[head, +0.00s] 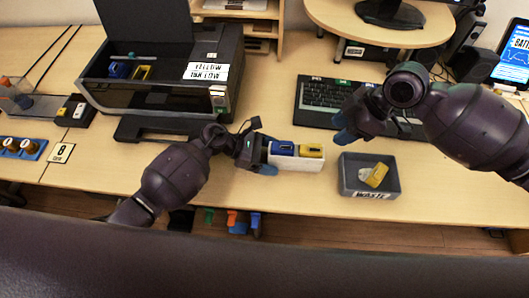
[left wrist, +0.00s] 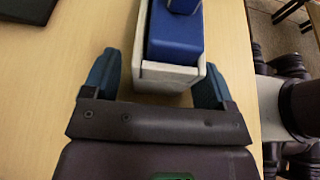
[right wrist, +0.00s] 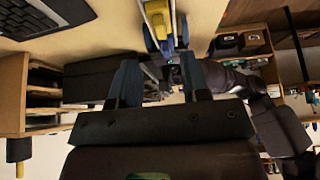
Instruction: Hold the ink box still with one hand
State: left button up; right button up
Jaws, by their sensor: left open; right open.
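The ink box (head: 296,165) is a small white open box on the desk, holding a blue cartridge (head: 283,148) and a yellow cartridge (head: 311,151). My left gripper (head: 262,179) is open at the box's left end. In the left wrist view, the end of the white box (left wrist: 165,80) lies between the open fingers, with a gap on the left and the right finger very close. My right gripper (head: 345,128) is open and empty, above and to the right of the box. The yellow cartridge (right wrist: 160,24) shows beyond its fingers in the right wrist view.
A grey waste tray (head: 348,184) with a yellow cartridge and a pale piece inside stands right of the ink box. An open printer (head: 150,95) is behind left, a keyboard (head: 318,105) behind. The desk's front edge is close to the box.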

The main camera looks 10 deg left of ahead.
aim_at(313, 144)
pick_arm(q)
jog(key=shift+c, duration=0.3)
jog(key=c, duration=0.9)
jog(key=shift+c, duration=0.3)
pick_arm(e)
jog(key=shift+o, duration=1.8)
jog(key=shift+a+r, duration=0.15)
jog(key=shift+r, duration=0.1)
jog(key=shift+h, duration=0.7)
jog(key=x, duration=0.3)
jog(key=a+x, duration=0.1)
jog(key=x, duration=0.5)
jog(key=shift+a+r, duration=0.15)
jog(key=shift+a, duration=0.25)
jog(key=c, duration=1)
